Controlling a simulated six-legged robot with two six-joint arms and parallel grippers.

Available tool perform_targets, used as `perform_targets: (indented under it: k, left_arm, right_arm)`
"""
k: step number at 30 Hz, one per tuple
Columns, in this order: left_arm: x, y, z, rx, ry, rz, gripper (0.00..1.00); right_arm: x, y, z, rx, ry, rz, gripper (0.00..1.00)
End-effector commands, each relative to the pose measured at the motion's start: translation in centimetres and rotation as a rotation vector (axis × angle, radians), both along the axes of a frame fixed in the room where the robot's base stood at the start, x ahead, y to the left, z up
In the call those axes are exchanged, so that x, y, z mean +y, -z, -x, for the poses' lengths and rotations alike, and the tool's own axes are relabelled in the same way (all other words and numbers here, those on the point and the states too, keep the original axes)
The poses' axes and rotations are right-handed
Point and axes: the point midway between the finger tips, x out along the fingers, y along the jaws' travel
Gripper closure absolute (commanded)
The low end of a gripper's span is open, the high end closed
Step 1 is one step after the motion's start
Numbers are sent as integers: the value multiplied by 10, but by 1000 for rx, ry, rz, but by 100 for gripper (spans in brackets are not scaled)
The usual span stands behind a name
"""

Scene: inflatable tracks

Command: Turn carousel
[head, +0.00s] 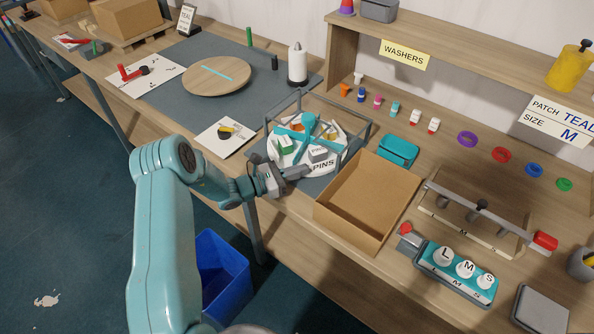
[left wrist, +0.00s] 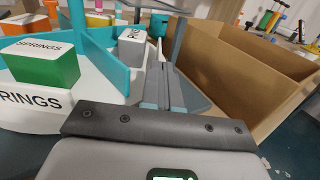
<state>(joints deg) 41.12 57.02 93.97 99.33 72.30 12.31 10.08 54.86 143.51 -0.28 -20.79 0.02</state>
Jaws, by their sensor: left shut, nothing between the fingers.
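The carousel (head: 291,157) is a white round tray with teal dividers inside a grey open frame on the bench. Its front rim reads PINS in the head view. A green block (head: 285,145) and a grey block (head: 318,154) sit in its compartments. In the left wrist view the carousel rim (left wrist: 35,112) reads SPRINGS below the green block (left wrist: 40,62), and a teal divider (left wrist: 92,50) stands beside it. My left gripper (head: 302,171) is shut and empty at the carousel's front edge; contact cannot be told. My right gripper is not in view.
An open cardboard box (head: 367,200) stands close right of the carousel, also in the left wrist view (left wrist: 245,75). A teal case (head: 398,150) lies behind it. A white card with a black disc (head: 225,133) lies left. A blue bin (head: 223,278) stands below the bench.

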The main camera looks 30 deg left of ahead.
Motion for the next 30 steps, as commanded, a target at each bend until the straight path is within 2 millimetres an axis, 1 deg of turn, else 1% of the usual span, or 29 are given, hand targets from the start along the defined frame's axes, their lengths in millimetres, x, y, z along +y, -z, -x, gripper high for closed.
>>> perform_targets:
  k: [3,8,11,13,24,30]
  left_arm:
    - [-5,-1,-2,-2,-21,5,100]
    - [-17,-1,-8,-2,-109,5,100]
    - [-27,4,-14,0,-138,2,100]
    - [-32,2,-18,-1,-138,0,100]
    - [-33,0,-19,0,-139,0,100]
    - [-30,0,-17,-1,-137,1,100]
  right_arm:
    - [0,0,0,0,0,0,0]
    - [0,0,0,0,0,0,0]
    - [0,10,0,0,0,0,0]
    - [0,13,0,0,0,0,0]
    - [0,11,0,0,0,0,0]
    - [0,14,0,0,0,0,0]
